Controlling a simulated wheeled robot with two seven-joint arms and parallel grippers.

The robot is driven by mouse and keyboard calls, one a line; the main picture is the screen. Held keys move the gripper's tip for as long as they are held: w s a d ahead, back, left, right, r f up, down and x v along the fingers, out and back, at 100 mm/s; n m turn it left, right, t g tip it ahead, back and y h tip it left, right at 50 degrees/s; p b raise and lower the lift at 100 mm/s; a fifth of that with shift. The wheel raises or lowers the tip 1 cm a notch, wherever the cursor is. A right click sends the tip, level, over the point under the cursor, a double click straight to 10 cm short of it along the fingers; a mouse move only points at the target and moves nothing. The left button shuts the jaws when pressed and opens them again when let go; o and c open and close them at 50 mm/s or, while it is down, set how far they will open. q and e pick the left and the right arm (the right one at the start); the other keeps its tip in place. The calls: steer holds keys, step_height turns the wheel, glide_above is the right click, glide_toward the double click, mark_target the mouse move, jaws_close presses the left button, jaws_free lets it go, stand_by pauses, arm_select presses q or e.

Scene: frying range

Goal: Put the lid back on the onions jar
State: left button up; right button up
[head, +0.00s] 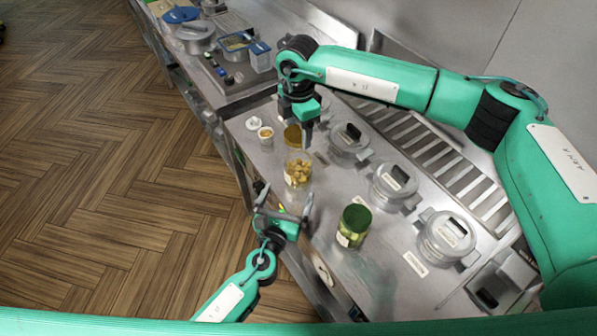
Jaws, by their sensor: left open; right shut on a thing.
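The onions jar appears to be the clear glass jar (297,172) with yellowish pieces inside, upright on the steel counter. A gold lid (292,137) is just above and behind its mouth in the picture; I cannot tell whether it touches the rim. My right gripper (304,126) is shut on the lid from above, its fingers partly covering the lid's right side. My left gripper (285,204) is open and empty, just in front of the jar near the counter's front edge, with its fingers spread and apart from the glass.
Several lidded steel pots (394,187) line the counter's back. Bare counter (325,208) lies between the jars.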

mark_target(302, 156)
arm_select(q)
steer(key=x, duration=1.2)
steer(key=shift+w, duration=0.1)
steer(key=c, duration=1.5)
arm_select(e)
steer(key=shift+d+f, duration=0.1)
steer(key=shift+f, duration=2.4)
arm_select(q)
steer(key=shift+f, duration=0.1)
arm_select(e)
steer(key=shift+f, duration=0.9)
steer(key=shift+f, duration=0.5)
